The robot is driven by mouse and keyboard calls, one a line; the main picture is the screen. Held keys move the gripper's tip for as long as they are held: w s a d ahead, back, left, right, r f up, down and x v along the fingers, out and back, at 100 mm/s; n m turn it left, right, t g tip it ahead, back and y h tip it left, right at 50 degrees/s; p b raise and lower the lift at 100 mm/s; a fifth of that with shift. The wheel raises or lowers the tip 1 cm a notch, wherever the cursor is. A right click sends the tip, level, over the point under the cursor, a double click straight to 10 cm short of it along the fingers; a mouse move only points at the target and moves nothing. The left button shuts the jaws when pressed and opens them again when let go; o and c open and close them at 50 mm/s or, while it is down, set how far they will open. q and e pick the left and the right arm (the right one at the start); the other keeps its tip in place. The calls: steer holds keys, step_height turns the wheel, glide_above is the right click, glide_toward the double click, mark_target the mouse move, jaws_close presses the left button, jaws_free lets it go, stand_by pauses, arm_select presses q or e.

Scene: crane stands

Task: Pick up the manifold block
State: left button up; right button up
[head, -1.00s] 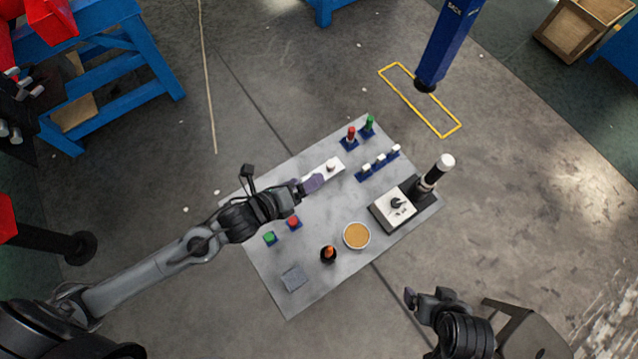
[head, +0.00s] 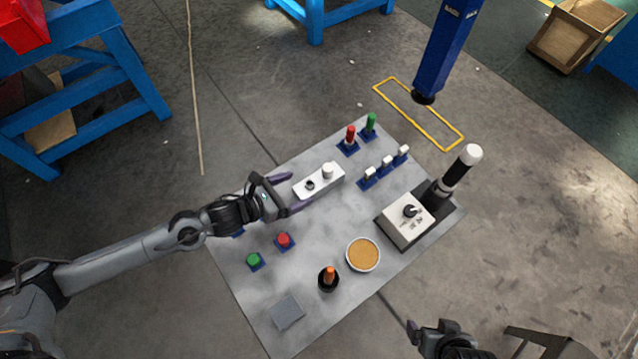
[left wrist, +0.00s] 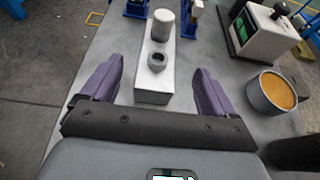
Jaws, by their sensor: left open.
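The manifold block (head: 318,183) is a pale, long block with a dark-centred ring fitting and a white cylinder on top. My left gripper (head: 295,192) is open at the block's near end. In the left wrist view its purple fingers (left wrist: 160,82) stand on either side of that end, with gaps on both sides. My right gripper (head: 415,332) is at the bottom right, off the board, and its jaw opening is unclear.
The grey board (head: 325,225) also holds red and green buttons (head: 284,240), a round orange-filled dish (head: 363,254), a black-based orange peg (head: 328,278), a joystick box (head: 408,222), small white switches (head: 386,165) and red and green levers (head: 350,138). The board's middle is clear.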

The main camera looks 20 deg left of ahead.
mark_target(312, 182)
arm_select(q)
steer(key=shift+x, duration=3.55)
steer(key=shift+a+f, duration=0.1)
steer(key=shift+f, duration=0.05)
jaws_close()
steer(key=shift+r, duration=0.25)
